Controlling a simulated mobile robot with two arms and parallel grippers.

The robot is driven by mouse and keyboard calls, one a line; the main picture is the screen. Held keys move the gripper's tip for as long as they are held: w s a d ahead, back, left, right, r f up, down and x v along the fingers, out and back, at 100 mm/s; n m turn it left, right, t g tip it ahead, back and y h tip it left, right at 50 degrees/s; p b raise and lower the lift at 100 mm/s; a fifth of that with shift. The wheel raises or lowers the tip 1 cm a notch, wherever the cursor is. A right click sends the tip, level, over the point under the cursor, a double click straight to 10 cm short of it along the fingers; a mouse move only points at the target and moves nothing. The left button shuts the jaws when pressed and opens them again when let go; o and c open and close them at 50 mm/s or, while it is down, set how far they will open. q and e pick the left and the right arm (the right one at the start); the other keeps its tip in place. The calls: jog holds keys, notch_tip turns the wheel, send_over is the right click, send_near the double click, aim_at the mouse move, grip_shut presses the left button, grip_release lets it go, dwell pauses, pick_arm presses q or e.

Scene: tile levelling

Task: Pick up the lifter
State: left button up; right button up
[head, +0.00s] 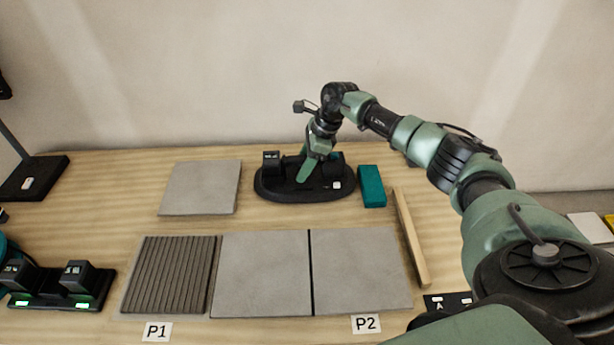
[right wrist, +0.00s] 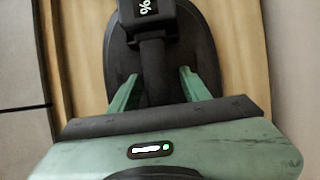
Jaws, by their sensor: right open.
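The lifter (head: 275,186), a black device on a dark oval base with a small display block at one end, stands at the back middle of the table in the head view. It also shows in the right wrist view (right wrist: 118,62), with its display block at the top and a black bar running down from it. My right gripper (head: 308,172) reaches down over the lifter. In the right wrist view its two green fingers (right wrist: 158,88) are apart, one on each side of the bar. Contact cannot be told. My left gripper is not in view.
Two grey tiles (head: 262,274) lie side by side near P2, beside a ridged grey patch (head: 168,275) at P1. Another tile (head: 200,187) lies behind. A teal block (head: 372,186) and a wooden strip (head: 411,240) are right of the lifter. A black dock (head: 60,302) stands front left.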

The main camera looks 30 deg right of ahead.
dwell(0.4)
grip_shut()
jog(key=shift+w, duration=0.1)
jog(key=shift+r, duration=0.1)
